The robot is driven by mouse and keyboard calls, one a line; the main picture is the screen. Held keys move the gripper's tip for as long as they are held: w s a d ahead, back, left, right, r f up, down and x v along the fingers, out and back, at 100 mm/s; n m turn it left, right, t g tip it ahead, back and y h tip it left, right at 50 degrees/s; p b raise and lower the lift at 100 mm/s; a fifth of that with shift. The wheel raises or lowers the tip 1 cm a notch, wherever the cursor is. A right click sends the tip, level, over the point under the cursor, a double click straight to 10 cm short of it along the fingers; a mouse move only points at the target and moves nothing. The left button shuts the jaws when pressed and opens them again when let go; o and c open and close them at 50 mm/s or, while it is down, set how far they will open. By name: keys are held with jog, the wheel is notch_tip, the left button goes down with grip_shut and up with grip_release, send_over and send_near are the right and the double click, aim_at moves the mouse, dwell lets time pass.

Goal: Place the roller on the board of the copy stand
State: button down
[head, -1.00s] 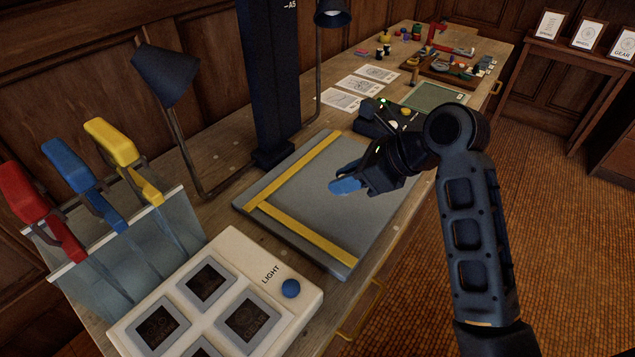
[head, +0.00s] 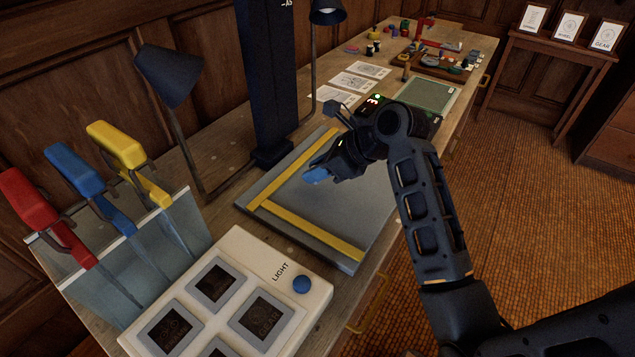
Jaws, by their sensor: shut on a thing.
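The copy stand has a dark upright column (head: 268,90) and a flat grey board (head: 325,218) with yellow strips along two sides. My gripper (head: 322,171) is over the board, right of its middle, pointing left. It is shut on a rounded blue piece, which I take to be the roller (head: 315,176). The roller is partly hidden by the jaws. I cannot tell whether the roller touches the board or hangs just above it.
A white light box (head: 235,255) with a blue knob stands in front. Red, blue and yellow handled tools hang on a clear holder (head: 130,270) at left. Desk lamps flank the column. Papers and small parts lie farther back on the table.

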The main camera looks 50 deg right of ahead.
jog(key=shift+f, duration=2)
jog(key=shift+f, duration=0.15)
jog(key=c, duration=0.9)
grip_release()
jog(key=shift+s+d+r, duration=0.1)
jog(key=shift+s+r, duration=0.1)
jog(key=shift+r, duration=0.2)
jog(key=v, duration=1.1)
jog(key=shift+p, duration=0.35)
jog(key=shift+s, duration=0.1)
